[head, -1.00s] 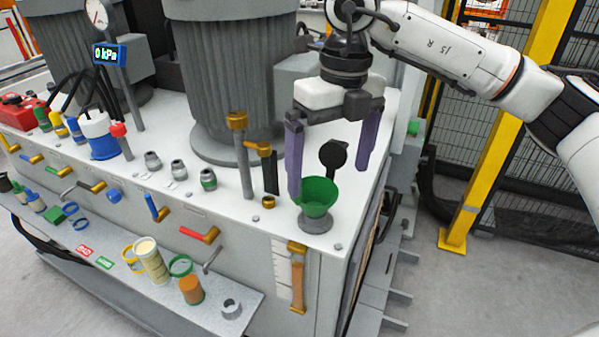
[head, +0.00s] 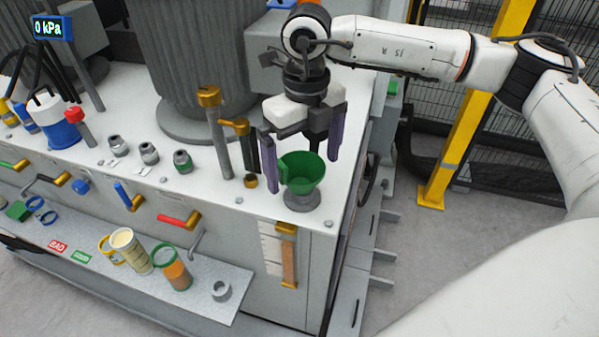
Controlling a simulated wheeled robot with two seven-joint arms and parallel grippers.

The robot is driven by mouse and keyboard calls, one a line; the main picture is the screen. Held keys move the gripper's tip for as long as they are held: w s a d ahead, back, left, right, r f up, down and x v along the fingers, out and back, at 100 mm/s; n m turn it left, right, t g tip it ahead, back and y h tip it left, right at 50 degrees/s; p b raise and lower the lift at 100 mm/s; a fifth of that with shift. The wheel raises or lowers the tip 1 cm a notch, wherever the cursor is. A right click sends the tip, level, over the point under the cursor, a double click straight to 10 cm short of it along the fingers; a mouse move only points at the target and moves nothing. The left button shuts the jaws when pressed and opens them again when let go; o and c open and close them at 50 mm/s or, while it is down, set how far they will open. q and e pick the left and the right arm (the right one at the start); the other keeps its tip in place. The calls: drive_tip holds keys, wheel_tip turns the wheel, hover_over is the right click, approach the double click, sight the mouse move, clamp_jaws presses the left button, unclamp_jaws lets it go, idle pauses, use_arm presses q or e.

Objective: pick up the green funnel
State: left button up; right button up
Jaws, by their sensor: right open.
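The green funnel (head: 302,178) sits upright in a grey round base (head: 302,201) near the front right corner of the white bench top. My right gripper (head: 304,172) is open, pointing down, with its two purple fingers spread around the funnel. The left finger overlaps the funnel's left rim in the picture, and the right finger is just behind and to the right of the rim. I cannot tell whether either finger touches it. My left gripper is not in view.
A brass-capped post (head: 216,130) and a shorter brass-handled valve (head: 242,145) stand just left of the gripper. A large grey ribbed cylinder (head: 190,60) rises behind. A lower shelf (head: 235,285) holds cups and rings. A yellow post (head: 455,145) stands at the right.

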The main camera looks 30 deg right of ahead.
drive_tip(key=shift+f, duration=0.15)
drive_tip(key=c, duration=1.1)
